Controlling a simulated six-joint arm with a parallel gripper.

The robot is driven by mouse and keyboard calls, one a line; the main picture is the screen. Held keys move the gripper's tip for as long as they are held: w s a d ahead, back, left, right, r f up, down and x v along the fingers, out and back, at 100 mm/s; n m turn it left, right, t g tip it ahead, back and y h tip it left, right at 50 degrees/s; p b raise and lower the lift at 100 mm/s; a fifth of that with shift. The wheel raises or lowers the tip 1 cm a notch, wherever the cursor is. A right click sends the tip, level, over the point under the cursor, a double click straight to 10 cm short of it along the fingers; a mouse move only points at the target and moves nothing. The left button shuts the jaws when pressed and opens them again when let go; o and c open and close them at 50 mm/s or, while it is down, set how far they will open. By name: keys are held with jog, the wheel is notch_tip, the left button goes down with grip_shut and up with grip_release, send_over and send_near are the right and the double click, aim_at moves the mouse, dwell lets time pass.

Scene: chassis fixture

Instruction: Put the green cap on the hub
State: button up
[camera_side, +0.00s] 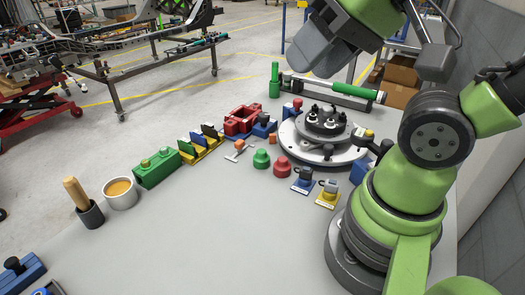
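A green cap (261,158), short and round with a small knob on top, stands on the grey table near the middle of the view. The hub (326,120) is a dark round piece with several upright studs, on a wide pale disc (301,147) to the right of and behind the cap. My gripper (308,58) is high at the top of the view, well apart from the cap and the hub. Its grey fingers overlap from this angle, so I cannot tell whether they are open or shut. I see nothing held between them.
A similar red cap (281,167) stands close to the green cap's right. Blue and yellow holders (328,195) are in front of the disc. A T-shaped tool (236,152), coloured racks (201,142) and a green block (157,167) lie to the left.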

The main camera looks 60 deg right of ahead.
jog(key=w+d+f+m+g+h, duration=0.15)
jog(key=w+d+m, duration=0.25)
jog(key=w+m, duration=0.45)
jog(key=m+g, duration=0.6)
jog(key=m, duration=1.1)
send_over(261, 151)
jog(key=shift+h, duration=0.25)
notch_tip(261, 151, down, 18)
jog(key=shift+f, duration=0.2)
jog(key=shift+d+f, duration=0.1)
jog(key=shift+f, duration=4.15)
jog(key=c, duration=0.7)
jog(key=shift+r, duration=0.1)
